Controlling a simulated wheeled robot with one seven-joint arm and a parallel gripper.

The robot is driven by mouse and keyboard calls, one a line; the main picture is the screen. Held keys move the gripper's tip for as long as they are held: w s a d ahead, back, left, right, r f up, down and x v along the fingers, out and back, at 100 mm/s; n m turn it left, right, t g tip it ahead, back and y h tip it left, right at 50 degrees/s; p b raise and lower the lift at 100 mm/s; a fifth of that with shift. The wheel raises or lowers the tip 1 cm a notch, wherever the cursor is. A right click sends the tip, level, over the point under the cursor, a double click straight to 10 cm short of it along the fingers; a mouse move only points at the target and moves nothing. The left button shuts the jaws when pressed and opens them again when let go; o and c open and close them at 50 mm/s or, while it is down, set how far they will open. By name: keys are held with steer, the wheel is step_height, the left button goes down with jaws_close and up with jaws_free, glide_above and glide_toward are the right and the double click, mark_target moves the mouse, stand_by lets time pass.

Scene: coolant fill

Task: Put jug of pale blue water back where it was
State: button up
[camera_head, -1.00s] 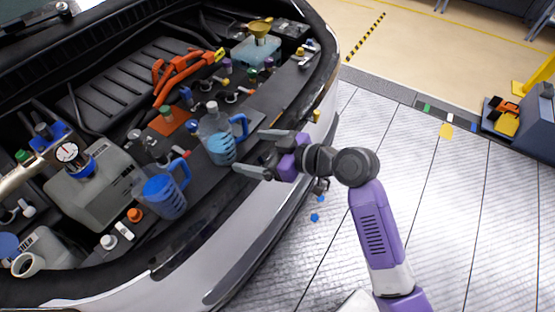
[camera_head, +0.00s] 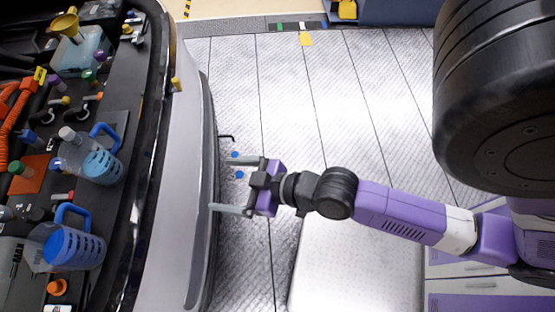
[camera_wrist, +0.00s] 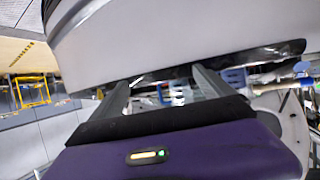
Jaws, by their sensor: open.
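The jug of pale blue water (camera_head: 103,166) is a clear jug with a blue handle. It stands on the dark ledge (camera_head: 128,100) at the front of the engine bay, its handle towards the car's front edge. A second clear jug with darker blue liquid (camera_head: 75,247) stands nearer on the same ledge. My gripper (camera_head: 223,184) is open and empty. It is outside the car's front bumper, well to the right of both jugs and apart from them. In the wrist view my gripper (camera_wrist: 165,88) has nothing between its fingers, and neither jug can be made out clearly.
The car's pale front bumper (camera_head: 172,190) lies between my gripper and the jugs. An orange cap (camera_head: 57,287) is close to the darker jug. A yellow funnel (camera_head: 66,22) stands at the far end. The tiled floor right of the car is mostly clear.

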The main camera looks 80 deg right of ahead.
steer(key=s+a+r+t, duration=0.1)
steer(key=s+a+r, duration=0.2)
steer(key=s+r, duration=0.6)
steer(key=s, duration=0.3)
steer(key=shift+s+a+r+t, duration=0.15)
steer(key=shift+s+a+t, duration=0.05)
steer(key=shift+t, duration=0.2)
